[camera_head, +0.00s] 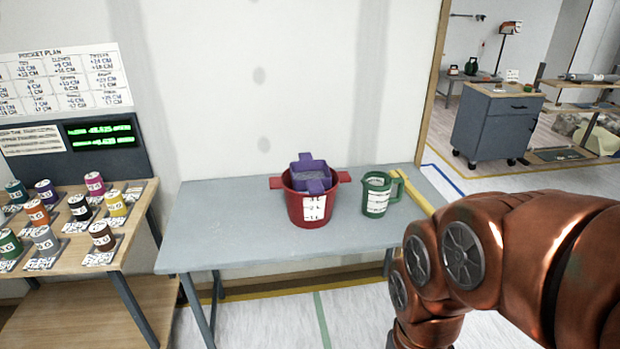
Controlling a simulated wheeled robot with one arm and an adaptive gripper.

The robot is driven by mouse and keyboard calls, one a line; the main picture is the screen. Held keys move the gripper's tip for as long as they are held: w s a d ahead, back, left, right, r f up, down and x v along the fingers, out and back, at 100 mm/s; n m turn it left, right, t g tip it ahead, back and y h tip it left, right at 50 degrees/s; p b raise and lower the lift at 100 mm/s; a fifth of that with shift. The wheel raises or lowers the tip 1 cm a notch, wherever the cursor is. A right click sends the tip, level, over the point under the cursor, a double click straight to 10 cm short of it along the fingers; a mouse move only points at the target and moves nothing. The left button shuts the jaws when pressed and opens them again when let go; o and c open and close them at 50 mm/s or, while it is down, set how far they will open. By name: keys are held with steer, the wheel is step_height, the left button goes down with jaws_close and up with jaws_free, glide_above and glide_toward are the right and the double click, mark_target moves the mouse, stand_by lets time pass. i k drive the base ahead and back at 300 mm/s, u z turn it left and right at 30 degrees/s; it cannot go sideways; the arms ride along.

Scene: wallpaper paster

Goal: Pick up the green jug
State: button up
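The green jug (369,192) stands upright on the right part of the grey table (235,240). It has a white label on its front, and its handle (400,184) points right. My copper arm fills the lower right of the head view, to the right of the jug and apart from it in the picture. My gripper is not visible.
A red bucket (308,211) with a purple block-like object (311,168) in it stands left of the jug. A yellow strip (416,191) lies by the table's right edge, close to the jug's handle. A wooden stand (134,225) with several coloured spools is at left. The table's left part is clear.

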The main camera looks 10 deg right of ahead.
mark_target(382, 195)
steer(key=k, duration=0.5)
steer(key=z, duration=1.1)
steer(key=i, duration=0.85)
steer(key=u, duration=1.7)
steer(key=i, duration=0.5)
steer(key=u, duration=0.05)
